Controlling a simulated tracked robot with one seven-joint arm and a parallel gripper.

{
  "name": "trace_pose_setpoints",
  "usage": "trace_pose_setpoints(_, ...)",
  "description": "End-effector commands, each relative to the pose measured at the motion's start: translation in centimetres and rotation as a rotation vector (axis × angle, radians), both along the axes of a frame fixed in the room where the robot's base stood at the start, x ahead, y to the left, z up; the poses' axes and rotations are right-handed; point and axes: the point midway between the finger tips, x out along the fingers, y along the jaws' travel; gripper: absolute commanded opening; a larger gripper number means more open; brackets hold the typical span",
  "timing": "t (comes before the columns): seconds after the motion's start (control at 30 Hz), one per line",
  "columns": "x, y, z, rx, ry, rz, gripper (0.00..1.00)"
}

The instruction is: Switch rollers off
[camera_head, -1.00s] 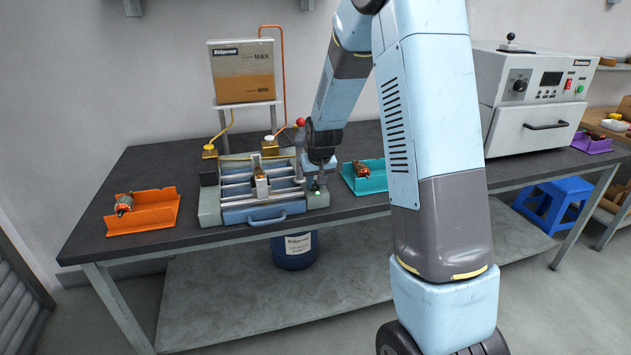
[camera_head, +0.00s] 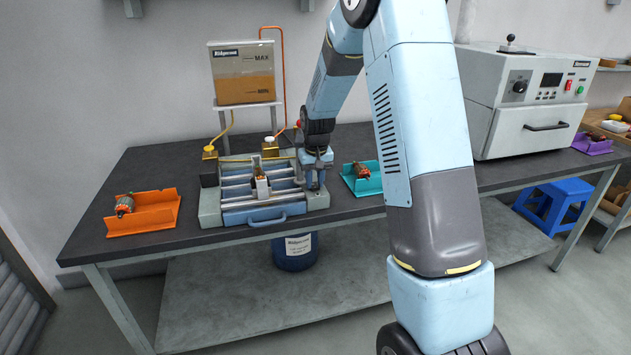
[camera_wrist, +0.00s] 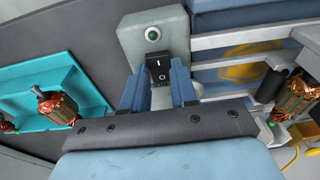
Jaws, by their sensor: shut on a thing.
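The roller machine (camera_head: 208,211) stands on the bench, with pale rollers (camera_head: 236,181) across its blue tray. In the wrist view, a black rocker switch (camera_wrist: 160,71) marked I and O sits on its grey end block (camera_wrist: 145,45). A round indicator (camera_wrist: 153,34) with a pale centre and dark green ring is beside it. My gripper (camera_head: 316,186) is at this right end block. Its blue fingers (camera_wrist: 160,75) are shut on the switch, one on each side. The fingers partly hide the block. Which way the rocker is tipped is unclear.
A wound armature (camera_wrist: 298,98) lies over the rollers. An orange tray (camera_head: 160,217) stands left of the machine and a teal tray (camera_head: 350,182) close on its right, each with an armature. A tank (camera_head: 241,72) stands behind. A white oven (camera_head: 480,110) is farther right.

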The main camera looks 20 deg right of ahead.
Motion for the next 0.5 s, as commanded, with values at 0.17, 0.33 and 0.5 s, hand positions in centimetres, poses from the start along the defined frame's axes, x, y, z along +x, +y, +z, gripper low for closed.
trace_pose_setpoints(0.17, 0.05, -0.01, 0.05, 0.000, -0.001, 0.000, 0.00)
trace_pose_setpoints(0.33, 0.05, 0.00, 0.05, 0.000, -0.002, 0.000, 0.36)
trace_pose_setpoints(0.5, 0.02, 0.02, 0.04, 0.000, -0.001, 0.000, 0.53)
